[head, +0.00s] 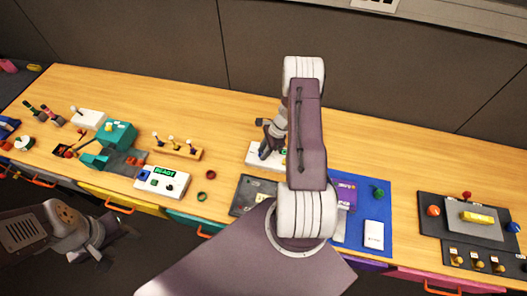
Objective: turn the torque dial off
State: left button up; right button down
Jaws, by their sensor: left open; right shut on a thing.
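A white panel (256,163) lies on the table near the middle, with a small green part and a yellow part at its right, partly behind my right arm. My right gripper (265,150) is over this panel, pointing down. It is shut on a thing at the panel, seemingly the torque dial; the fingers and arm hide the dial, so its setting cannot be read. My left gripper (118,236) is open and empty at the lower left, in front of the table edge.
A white box with a green READY display (163,172), a teal machine (112,137) and a wooden lever block (177,150) stand left. A dark tray (246,197) lies in front of the panel. A blue mat (374,225) and dark control board (437,240) are right.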

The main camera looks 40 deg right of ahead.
jog(key=n+b, duration=0.1)
jog(key=n+g, duration=0.1)
jog(key=n, duration=0.1)
jog(key=n+b, duration=0.1)
jog(key=shift+w+d+f+g+b, duration=0.15)
jog(key=shift+w+g+b, duration=0.1)
jog(key=shift+g+b, duration=0.15)
jog(key=shift+w+r+n+g+b, duration=0.15)
jog(key=shift+n+g+b, duration=0.6)
jog(key=shift+n, duration=1.15)
jog(key=shift+r, duration=0.1)
jog(key=c, duration=1.1)
grip_release()
jog(key=shift+c, duration=0.2)
jog(key=shift+r+b, duration=0.2)
jog(key=shift+b, duration=0.1)
jog(key=s+b+v, duration=0.1)
jog(key=v, duration=0.7)
jog(key=shift+w+d+r+b, duration=0.2)
jog(key=shift+w+d+b, duration=0.1)
jog(key=shift+w, duration=0.1)
